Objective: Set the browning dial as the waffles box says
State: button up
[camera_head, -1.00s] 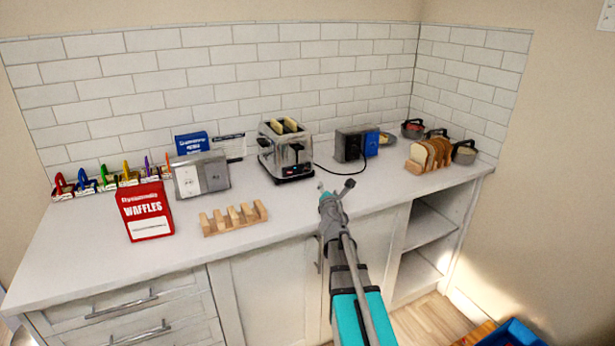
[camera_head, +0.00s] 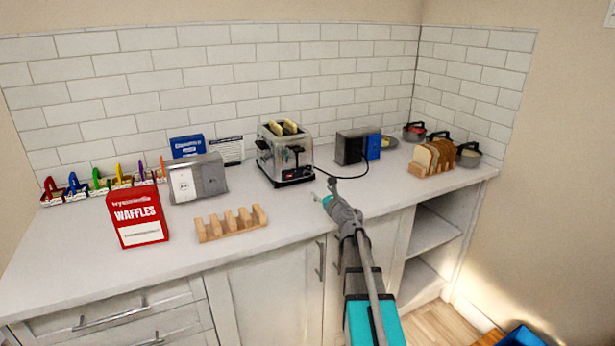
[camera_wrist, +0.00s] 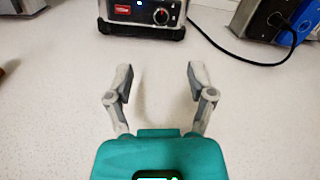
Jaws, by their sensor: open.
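The toaster (camera_head: 281,158) stands near the back of the counter with pale slices in its slots. In the wrist view its lower front (camera_wrist: 130,20) shows a red label and a round browning dial (camera_wrist: 162,15) at the top edge; the dial's setting is too small to read. The red waffles box (camera_head: 138,217) stands upright at the left; the small print on its white panel is not legible. My gripper (camera_head: 322,190) is open and empty, above the counter in front of the toaster. Its two fingers (camera_wrist: 158,82) point toward the toaster, apart from it.
A wooden rack (camera_head: 231,224) and a grey outlet box (camera_head: 197,179) stand left of the toaster. A dark box with a blue side (camera_head: 357,147), a black cord (camera_head: 340,176), a bread rack (camera_head: 433,160) and pots are at right. Counter before the toaster is clear.

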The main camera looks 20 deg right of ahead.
aim_at(306, 174)
jog(key=shift+w+d, duration=0.2)
jog(key=shift+w, duration=6.6)
grip_shut()
